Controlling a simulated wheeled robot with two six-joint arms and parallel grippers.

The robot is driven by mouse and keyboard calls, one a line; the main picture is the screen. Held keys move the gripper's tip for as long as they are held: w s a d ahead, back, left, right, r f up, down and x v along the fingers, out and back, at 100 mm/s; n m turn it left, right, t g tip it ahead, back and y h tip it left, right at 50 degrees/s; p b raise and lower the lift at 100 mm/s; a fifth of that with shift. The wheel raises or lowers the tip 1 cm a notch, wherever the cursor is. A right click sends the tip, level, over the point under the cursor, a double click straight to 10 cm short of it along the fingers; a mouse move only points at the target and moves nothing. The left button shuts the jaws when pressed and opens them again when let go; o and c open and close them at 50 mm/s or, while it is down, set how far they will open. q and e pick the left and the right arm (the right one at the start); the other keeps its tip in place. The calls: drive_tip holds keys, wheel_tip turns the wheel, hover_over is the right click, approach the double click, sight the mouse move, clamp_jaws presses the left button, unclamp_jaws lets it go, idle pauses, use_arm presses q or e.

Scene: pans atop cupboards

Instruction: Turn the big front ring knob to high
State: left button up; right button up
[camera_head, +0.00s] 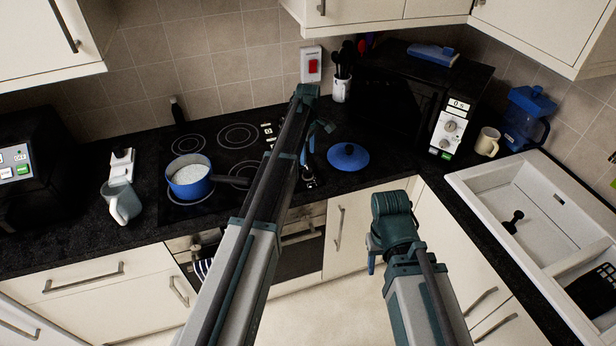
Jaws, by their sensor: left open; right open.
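The black hob (211,146) is set in the worktop, with several rings. A column of small controls (268,131) runs along its right side; the nearer ones are mostly hidden by my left arm and gripper. I cannot tell the big front ring knob apart or read its setting. A blue pan (186,190) with white contents sits on the front left ring, its handle pointing right. My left gripper (307,166) is open, pointing down over the front part of the controls; contact is unclear. My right gripper (372,262) is open and empty, in front of the cupboards.
A blue lid (348,156) lies right of the controls, close to my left gripper. A microwave (408,105), utensil pot (341,90), mug (487,142) and sink (500,190) are further right. A white-and-blue jug (122,203) stands left of the hob.

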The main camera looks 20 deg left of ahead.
sight(308, 170)
use_arm(q)
wheel_tip(308, 170, down, 9)
drive_tip(key=b, duration=0.7)
drive_tip(key=shift+r+b, duration=0.1)
drive_tip(key=shift+b, duration=0.25)
clamp_jaws()
